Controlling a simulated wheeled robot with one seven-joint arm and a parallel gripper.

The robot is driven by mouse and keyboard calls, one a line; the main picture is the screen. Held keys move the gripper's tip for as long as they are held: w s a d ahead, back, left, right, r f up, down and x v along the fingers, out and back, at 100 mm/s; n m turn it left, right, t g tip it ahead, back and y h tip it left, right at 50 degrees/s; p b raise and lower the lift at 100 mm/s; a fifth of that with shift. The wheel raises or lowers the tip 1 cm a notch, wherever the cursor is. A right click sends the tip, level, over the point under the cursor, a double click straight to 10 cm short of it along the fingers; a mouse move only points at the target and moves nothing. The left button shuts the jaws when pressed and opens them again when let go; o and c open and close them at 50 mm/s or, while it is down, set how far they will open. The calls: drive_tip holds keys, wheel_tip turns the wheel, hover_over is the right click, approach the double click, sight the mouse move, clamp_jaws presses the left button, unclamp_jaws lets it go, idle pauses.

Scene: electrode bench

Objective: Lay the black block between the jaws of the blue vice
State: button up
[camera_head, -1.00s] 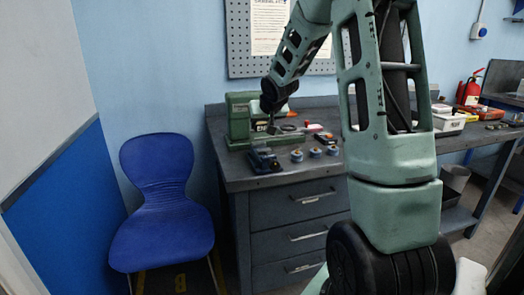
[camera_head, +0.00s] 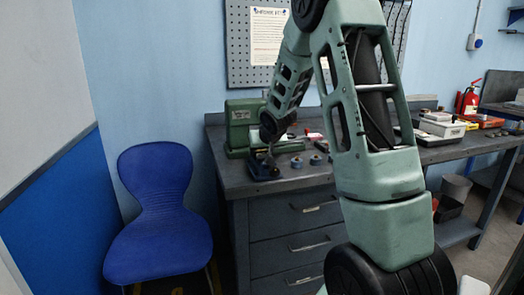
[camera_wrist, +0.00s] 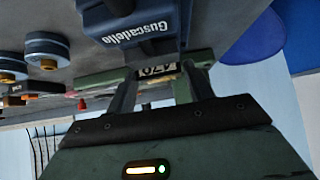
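The blue vice (camera_head: 262,172) stands at the front left corner of the bench. In the wrist view its blue body (camera_wrist: 140,22) with white lettering fills the top middle, just beyond my fingertips. My gripper (camera_head: 269,156) points down at the vice in the head view, very close to it. In the wrist view my gripper (camera_wrist: 157,76) has its two dark fingers on either side of the black block (camera_wrist: 158,70), which bears a pale label with dark figures. The fingers look shut on it. The vice's jaw gap is hidden, and I cannot tell whether the block touches the vice.
A green machine (camera_head: 240,120) stands behind the vice. Several blue-and-metal discs, one of them here (camera_head: 297,162), lie to the right of the vice. A blue chair (camera_head: 160,215) stands left of the grey bench (camera_head: 228,180). My arm hides the bench's middle.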

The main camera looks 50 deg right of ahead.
drive_tip(key=shift+o, duration=0.9)
